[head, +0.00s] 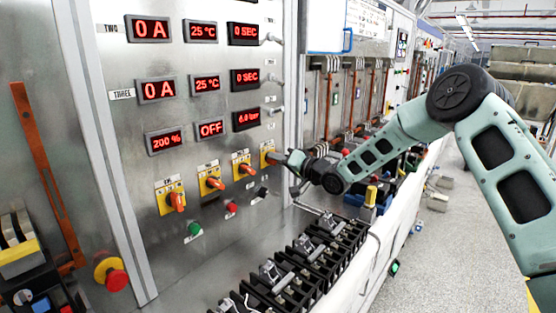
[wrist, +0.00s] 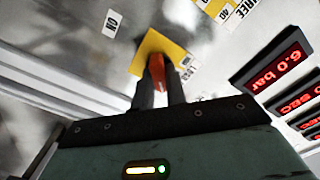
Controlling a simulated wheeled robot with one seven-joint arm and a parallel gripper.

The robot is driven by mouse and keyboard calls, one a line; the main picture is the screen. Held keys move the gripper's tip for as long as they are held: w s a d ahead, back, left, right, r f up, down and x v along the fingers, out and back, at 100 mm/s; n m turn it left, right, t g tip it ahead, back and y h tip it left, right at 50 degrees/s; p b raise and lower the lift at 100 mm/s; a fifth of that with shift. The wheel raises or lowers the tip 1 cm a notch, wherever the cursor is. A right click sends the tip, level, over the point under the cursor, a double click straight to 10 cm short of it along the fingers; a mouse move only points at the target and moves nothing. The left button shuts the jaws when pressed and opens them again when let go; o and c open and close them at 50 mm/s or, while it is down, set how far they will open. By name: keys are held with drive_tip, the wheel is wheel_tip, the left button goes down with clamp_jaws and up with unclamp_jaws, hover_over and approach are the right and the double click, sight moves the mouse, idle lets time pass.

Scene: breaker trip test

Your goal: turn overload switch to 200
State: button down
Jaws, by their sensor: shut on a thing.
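A row of several orange rotary switches on yellow plates runs along the steel panel. The leftmost switch (head: 176,200) sits below a red display reading 200 % (head: 164,140); its small label is too small to read surely. My gripper (head: 285,158) is at the rightmost switch, whose yellow plate (head: 266,149) shows in the head view. In the wrist view my gripper (wrist: 162,85) has its fingers on both sides of an orange knob (wrist: 158,70) on a yellow plate (wrist: 153,45). The fingers are shut on this knob and hide part of it.
Other displays read OFF (head: 210,129) and 6.0 bar (wrist: 277,71). Green (head: 194,229) and red (head: 231,207) buttons sit below the switches. Black terminal blocks (head: 292,283) line the bench below the panel. A red emergency button (head: 116,280) is at lower left.

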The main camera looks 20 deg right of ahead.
drive_tip(key=c, duration=1.4)
unclamp_jaws()
drive_tip(key=shift+c, duration=0.2)
drive_tip(key=shift+s+d, duration=0.1)
drive_tip(key=b+v, duration=0.5)
drive_tip(key=v, duration=1.2)
drive_tip(key=shift+s, duration=0.1)
